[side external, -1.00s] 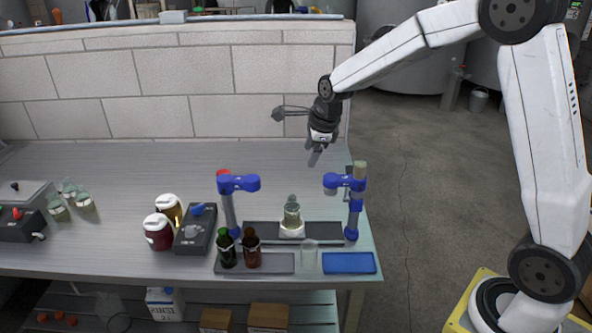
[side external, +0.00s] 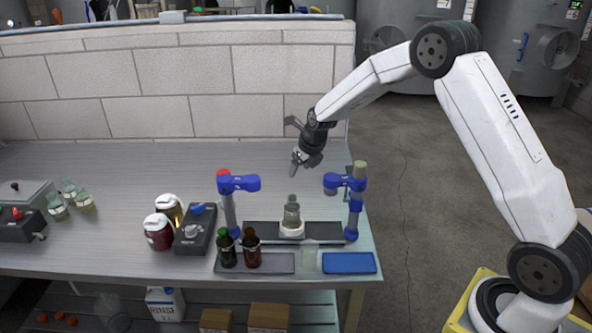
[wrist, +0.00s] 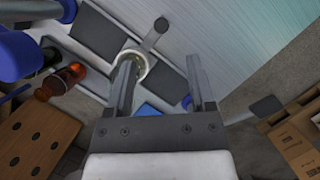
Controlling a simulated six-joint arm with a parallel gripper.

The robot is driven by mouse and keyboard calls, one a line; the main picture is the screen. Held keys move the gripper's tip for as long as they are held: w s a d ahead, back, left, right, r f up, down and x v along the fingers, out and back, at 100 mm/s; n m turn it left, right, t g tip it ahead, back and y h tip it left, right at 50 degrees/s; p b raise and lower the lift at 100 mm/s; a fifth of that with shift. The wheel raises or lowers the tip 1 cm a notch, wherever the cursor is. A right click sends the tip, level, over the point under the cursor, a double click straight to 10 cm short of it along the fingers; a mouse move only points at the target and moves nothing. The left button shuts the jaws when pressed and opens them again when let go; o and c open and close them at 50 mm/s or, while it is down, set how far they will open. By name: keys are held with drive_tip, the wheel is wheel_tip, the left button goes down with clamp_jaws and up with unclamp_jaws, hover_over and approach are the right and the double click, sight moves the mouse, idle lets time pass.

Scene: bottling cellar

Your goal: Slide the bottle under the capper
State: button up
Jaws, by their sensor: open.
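The clear bottle (side external: 291,215) stands upright in a round white holder (side external: 292,232) on a dark track (side external: 265,238), between two blue stands. The left stand (side external: 238,184) has a red top. The right stand (side external: 346,182) has a tan top. I cannot tell for certain which one is the capper. My gripper (side external: 294,170) is open and empty, above the bottle and apart from it. In the wrist view, the white holder (wrist: 146,70) shows partly behind the left finger of my gripper (wrist: 163,60). A blue stand (wrist: 18,55) shows at the left edge.
A green bottle (side external: 227,250) and a brown bottle (side external: 251,250) stand on a dark mat in front. A clear cup (side external: 308,257) stands beside a blue mat (side external: 348,263). A control box (side external: 195,235) and jars (side external: 158,232) are left. The bench behind the track is clear.

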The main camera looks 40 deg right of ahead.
wheel_tip(320, 180, down, 4)
drive_tip(key=shift+f, duration=0.2)
drive_tip(key=shift+f, duration=0.1)
drive_tip(key=shift+x, duration=3.75)
drive_tip(key=shift+w, duration=0.1)
clamp_jaws()
